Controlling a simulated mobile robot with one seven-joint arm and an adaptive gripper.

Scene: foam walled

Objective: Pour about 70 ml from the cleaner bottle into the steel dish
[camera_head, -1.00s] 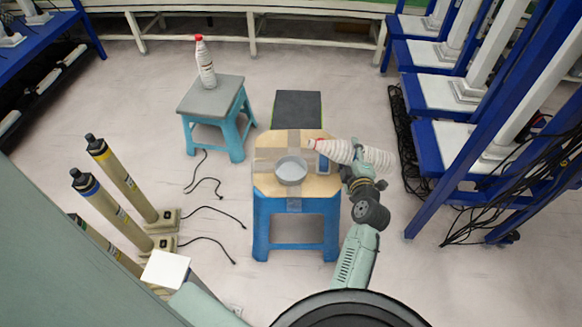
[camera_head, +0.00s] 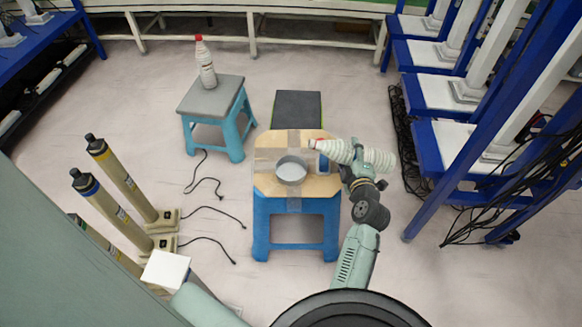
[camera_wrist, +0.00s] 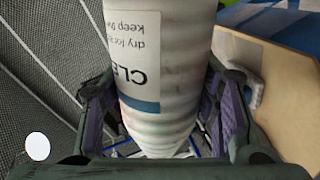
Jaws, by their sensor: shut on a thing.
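The cleaner bottle (camera_head: 372,158) is white and ribbed with a reddish tip, lying nearly horizontal in my gripper (camera_head: 352,172). Its tip points left, over the right part of the wooden stool top. In the wrist view its label (camera_wrist: 138,62) shows large letters, and the jaws (camera_wrist: 165,125) are shut around its body. The steel dish (camera_head: 291,170) is a round grey bowl on the stool top, left of the bottle's tip. I cannot make out any stream, nor how much liquid is in the dish.
The blue stool (camera_head: 262,215) with a wooden top carries the dish and a small blue-edged item (camera_head: 322,162) beside it. Another white bottle with a red cap (camera_head: 206,65) stands on a grey-topped stool (camera_head: 211,95). Blue racks (camera_head: 450,175) stand at right.

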